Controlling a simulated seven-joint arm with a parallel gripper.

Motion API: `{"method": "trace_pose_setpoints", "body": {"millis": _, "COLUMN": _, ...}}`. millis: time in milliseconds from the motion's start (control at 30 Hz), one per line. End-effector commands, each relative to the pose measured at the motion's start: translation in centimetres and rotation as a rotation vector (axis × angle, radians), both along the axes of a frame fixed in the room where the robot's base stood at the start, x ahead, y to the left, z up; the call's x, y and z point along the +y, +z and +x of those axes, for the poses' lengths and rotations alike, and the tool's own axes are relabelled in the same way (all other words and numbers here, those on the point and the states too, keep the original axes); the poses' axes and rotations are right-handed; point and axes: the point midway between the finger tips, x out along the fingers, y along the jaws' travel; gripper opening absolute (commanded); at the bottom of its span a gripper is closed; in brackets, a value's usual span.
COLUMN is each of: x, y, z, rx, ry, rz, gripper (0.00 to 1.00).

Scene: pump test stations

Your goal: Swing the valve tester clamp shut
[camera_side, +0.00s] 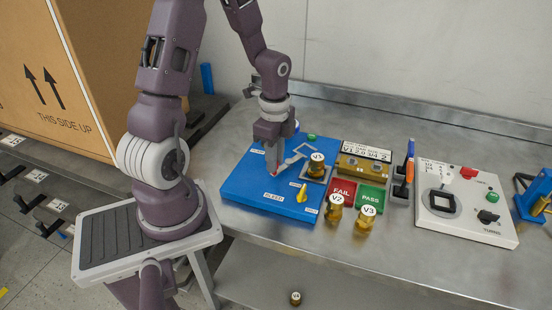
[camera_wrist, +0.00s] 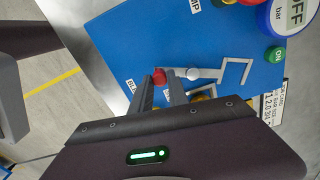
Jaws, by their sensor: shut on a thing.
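The blue valve tester (camera_side: 248,188) lies on the metal bench. Its grey clamp (camera_side: 296,157) has a pale pivot and a forked end, clearest in the wrist view (camera_wrist: 222,73). A brass valve V1 (camera_side: 316,165) stands upright on the tester. The fork appears beside V1 rather than around it. My gripper (camera_side: 273,172) points down over the tester's left part. In the wrist view its fingers (camera_wrist: 160,88) are shut on the clamp handle, whose red knob (camera_wrist: 160,76) shows at the fingertips. V1 is mostly hidden by my gripper in the wrist view.
A yellow lever (camera_side: 301,194) rises from the tester. A white control box (camera_side: 465,210) stands further right.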

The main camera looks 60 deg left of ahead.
Motion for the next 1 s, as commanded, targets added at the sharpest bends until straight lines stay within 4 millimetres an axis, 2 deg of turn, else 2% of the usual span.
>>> {"method": "trace_pose_setpoints", "body": {"millis": 567, "x": 2.8, "y": 0.0, "z": -0.4, "rx": -0.003, "ry": -0.492, "rz": 0.001, "gripper": 0.00}}
{"method": "trace_pose_setpoints", "body": {"millis": 1000, "x": 4.9, "y": 0.0, "z": 0.3, "rx": -0.003, "ry": -0.888, "rz": 0.002, "gripper": 0.00}}
